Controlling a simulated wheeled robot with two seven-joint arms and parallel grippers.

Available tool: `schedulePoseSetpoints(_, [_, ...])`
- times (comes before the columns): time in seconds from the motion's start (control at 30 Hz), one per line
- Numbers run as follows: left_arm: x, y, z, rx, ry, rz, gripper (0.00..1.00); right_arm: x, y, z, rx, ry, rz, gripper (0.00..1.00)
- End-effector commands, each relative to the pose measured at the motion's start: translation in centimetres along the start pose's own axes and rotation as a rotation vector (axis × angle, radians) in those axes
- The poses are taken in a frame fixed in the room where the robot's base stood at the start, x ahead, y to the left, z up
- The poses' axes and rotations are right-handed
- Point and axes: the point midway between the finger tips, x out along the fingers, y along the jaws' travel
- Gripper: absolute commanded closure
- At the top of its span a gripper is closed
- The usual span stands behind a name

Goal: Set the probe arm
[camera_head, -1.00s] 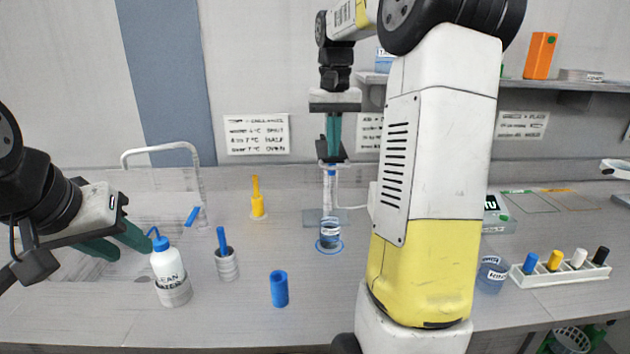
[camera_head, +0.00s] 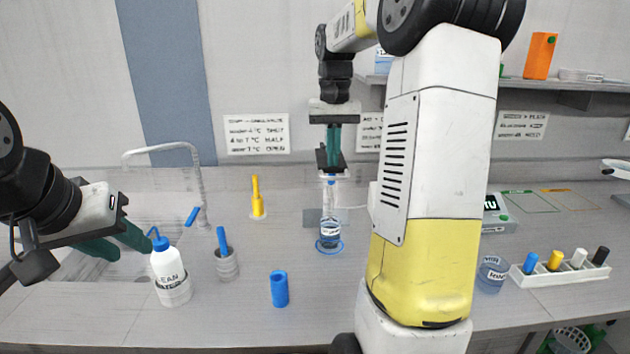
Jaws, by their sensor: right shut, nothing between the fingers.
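The probe arm (camera_head: 331,183) stands at the back middle of the bench, with its blue-topped probe upright. The probe's lower part reaches down to the labelled beaker (camera_head: 330,236), which stands on a blue ring. I cannot tell how deep its tip is. My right gripper (camera_head: 332,163) is shut and empty, pointing down right above the probe arm's head. It seems to touch the head, but contact is not clear. My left gripper (camera_head: 122,246) is open and empty at the left, its fingertips beside the white wash bottle (camera_head: 168,266).
My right arm hides the bench centre-right.

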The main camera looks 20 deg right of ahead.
Motion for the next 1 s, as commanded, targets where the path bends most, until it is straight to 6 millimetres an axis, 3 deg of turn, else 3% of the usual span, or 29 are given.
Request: schedulePoseSetpoints(1.0, [0.0,0.0,0.0,0.0,0.0,0.0,0.64,2.6,0.0,0.0,0.0,-0.001,0.0,1.0])
